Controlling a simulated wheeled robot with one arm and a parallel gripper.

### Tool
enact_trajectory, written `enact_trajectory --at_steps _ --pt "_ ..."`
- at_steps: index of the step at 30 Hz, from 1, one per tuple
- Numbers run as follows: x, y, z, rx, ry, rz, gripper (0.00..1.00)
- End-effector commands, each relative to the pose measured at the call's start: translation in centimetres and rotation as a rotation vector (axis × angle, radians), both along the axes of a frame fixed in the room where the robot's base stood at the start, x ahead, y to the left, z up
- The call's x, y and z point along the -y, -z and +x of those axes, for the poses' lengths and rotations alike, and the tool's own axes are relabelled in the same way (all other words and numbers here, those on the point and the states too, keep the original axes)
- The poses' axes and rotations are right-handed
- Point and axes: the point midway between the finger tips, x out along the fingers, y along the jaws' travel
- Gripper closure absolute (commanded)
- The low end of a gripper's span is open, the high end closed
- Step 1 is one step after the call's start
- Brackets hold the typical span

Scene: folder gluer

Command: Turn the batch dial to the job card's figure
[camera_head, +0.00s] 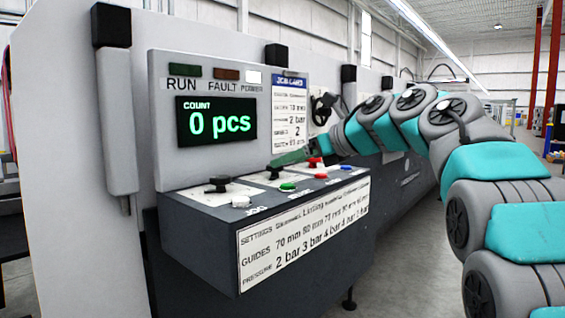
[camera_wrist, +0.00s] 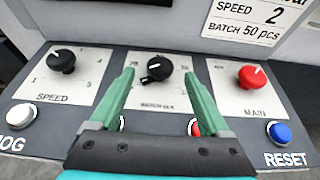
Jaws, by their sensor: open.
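The batch dial (camera_wrist: 158,69) is a black knob with a white mark, on a white scale plate whose figures are too blurred to read surely. The mark appears toward the left; its exact setting cannot be told. My gripper (camera_wrist: 157,76) is open, with one green finger on each side of the dial in the wrist view; contact cannot be told. In the head view, my gripper (camera_head: 288,158) is over the panel's middle. The job card (camera_wrist: 258,20) reads "SPEED 2" and "BATCH 50 pcs"; it also hangs on the machine in the head view (camera_head: 291,108).
The speed dial (camera_wrist: 61,60) is left of the batch dial, the red main switch (camera_wrist: 251,76) right. White jog (camera_wrist: 22,116) and blue reset (camera_wrist: 279,133) buttons sit at the front, with green and red buttons partly hidden. The display (camera_head: 216,121) reads "COUNT 0 pcs".

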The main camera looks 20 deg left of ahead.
Motion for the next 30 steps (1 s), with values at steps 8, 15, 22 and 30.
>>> enact_trajectory --at_steps 8,15,22,30 --pt "-3.1 1.3 1.3 -0.002 0.000 0.003 0.20" --pt "-3.7 1.6 1.6 0.000 0.003 0.003 0.20" --pt "-3.7 1.6 1.6 0.000 0.003 0.003 0.29" --pt "-3.7 1.6 1.6 0.000 0.003 0.004 0.59"
